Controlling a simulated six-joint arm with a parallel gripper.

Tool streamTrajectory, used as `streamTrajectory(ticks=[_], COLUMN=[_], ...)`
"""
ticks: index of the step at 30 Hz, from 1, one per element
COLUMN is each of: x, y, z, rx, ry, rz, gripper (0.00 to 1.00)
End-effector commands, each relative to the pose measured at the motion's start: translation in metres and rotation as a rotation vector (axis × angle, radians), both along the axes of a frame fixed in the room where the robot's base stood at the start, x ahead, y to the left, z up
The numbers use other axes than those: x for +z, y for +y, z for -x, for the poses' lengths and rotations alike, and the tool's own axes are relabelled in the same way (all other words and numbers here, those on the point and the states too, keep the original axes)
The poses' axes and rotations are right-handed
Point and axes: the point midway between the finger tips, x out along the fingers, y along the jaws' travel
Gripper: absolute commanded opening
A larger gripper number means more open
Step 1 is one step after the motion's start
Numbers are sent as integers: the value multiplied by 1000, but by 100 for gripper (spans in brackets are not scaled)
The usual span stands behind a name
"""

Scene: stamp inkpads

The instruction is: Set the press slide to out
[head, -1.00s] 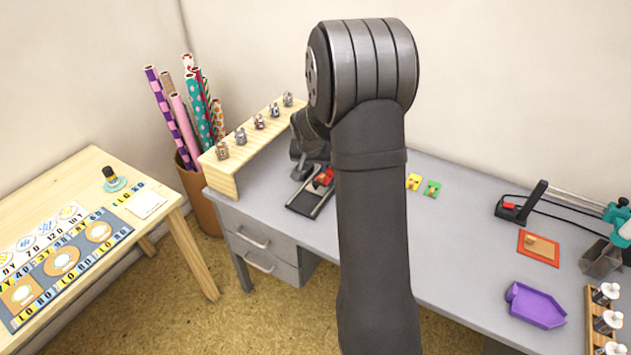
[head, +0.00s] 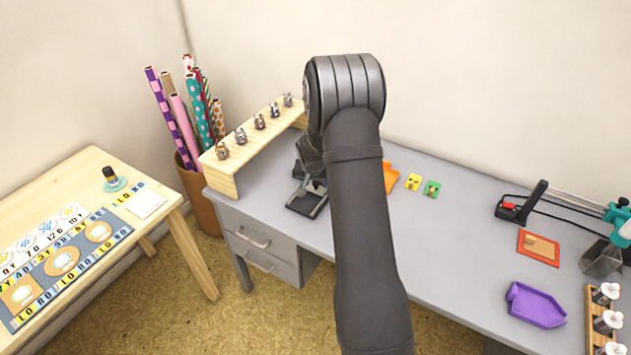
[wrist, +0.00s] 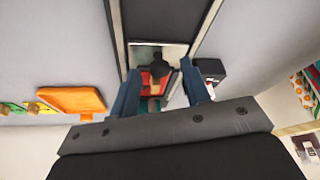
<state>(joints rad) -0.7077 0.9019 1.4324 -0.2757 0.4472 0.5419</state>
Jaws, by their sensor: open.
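The press is a black-framed track (head: 302,208) on the desk's left part, in front of the wooden stamp shelf. In the wrist view its dark rails (wrist: 117,40) run up and away, with a pale metal plate (wrist: 142,52) between them. A red block (wrist: 153,82) with a black knob (wrist: 158,70) sits at the plate. My gripper (wrist: 160,67) is open, with one blue-grey finger on each side of the red block and knob. I cannot tell whether the fingers touch them. In the head view my arm hides the red part and most of the gripper.
The wooden shelf (head: 228,172) with several small stamps stands close behind the press. An orange pad (head: 390,178), a yellow piece (head: 413,181) and a green piece (head: 432,188) lie to its right. The middle of the desk (head: 450,245) is clear.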

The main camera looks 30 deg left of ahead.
Motion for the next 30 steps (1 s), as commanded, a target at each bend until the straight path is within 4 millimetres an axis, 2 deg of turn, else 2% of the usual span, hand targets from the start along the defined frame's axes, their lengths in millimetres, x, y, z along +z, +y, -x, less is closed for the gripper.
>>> streamTrajectory(ticks=[2, 9, 14, 16, 24, 27, 30], x=[0, 0, 1, 1, 1, 0, 1], y=[0, 0, 0, 1, 1, 1, 1], z=[0, 0, 1, 7, 67, 82, 89], rx=[0, 0, 0, 2, 4, 3, 0], ry=[0, 0, 0, -1, -1, 0, -1], rz=[0, 0, 0, 0, 1, 1, -1], gripper=[43, 0, 0, 0, 0, 0, 0])
